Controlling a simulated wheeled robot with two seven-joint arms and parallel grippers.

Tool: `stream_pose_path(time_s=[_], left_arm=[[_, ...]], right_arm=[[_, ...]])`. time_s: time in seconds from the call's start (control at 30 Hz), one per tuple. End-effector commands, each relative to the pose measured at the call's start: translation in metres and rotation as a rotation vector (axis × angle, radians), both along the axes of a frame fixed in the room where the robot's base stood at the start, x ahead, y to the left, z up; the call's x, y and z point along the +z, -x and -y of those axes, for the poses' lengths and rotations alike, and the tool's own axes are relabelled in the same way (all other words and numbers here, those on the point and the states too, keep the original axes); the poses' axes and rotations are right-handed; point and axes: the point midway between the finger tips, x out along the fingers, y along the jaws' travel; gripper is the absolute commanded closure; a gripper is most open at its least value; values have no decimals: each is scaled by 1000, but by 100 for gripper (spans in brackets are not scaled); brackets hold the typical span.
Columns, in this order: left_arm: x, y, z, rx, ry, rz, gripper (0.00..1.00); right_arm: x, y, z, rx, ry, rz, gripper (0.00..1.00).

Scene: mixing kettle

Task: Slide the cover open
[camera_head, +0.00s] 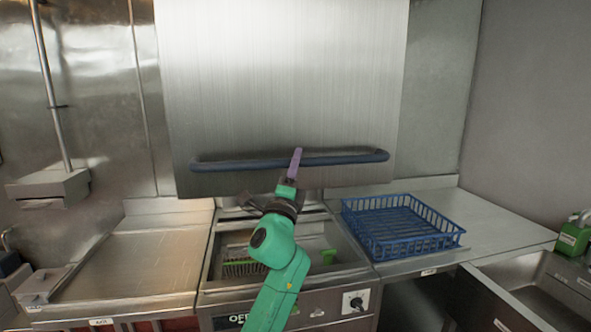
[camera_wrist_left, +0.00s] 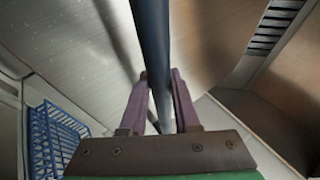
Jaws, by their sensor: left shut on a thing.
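The cover (camera_head: 280,80) is a large brushed steel panel, upright and raised, with its lower edge above the machine's basin (camera_head: 225,245). A long dark blue handle bar (camera_head: 235,164) runs along its lower part. My left gripper (camera_head: 296,160), with purple fingers, is at the handle, a little right of its middle. In the left wrist view the bar (camera_wrist_left: 152,35) passes between the two fingers (camera_wrist_left: 162,82), and the gripper is shut on it. My right gripper is not in view.
A blue wire basket (camera_head: 400,228) stands on the counter right of the basin; it also shows in the left wrist view (camera_wrist_left: 55,140). Inside the basin a green-edged rack is partly hidden by my arm. A flat steel counter (camera_head: 130,262) lies to the left.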

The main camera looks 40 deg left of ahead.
Motion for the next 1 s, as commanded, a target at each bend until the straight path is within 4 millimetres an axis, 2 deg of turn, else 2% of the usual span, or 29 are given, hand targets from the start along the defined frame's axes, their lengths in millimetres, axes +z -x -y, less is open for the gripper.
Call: stream_pose_path(time_s=[0.03, 0.23, 0.4, 0.77, 0.8, 0.83, 0.87, 1.0], left_arm=[[22, 0, 1, -3, -3, 2, 100], [47, 0, 1, -2, -2, 1, 100], [53, 0, 1, -2, 0, 0, 100], [51, -1, 1, -3, 0, -2, 100], [51, -1, 1, -3, 0, -2, 55], [51, -1, 1, -3, 0, -2, 44], [51, -1, 1, -3, 0, -2, 41], [51, -1, 1, -2, 1, -1, 41]], right_arm=[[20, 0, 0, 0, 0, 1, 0], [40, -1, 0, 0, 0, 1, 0], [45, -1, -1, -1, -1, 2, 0], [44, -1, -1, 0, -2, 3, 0], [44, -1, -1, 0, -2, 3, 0], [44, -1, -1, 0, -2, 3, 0], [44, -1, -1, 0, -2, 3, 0], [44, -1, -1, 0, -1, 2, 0]])
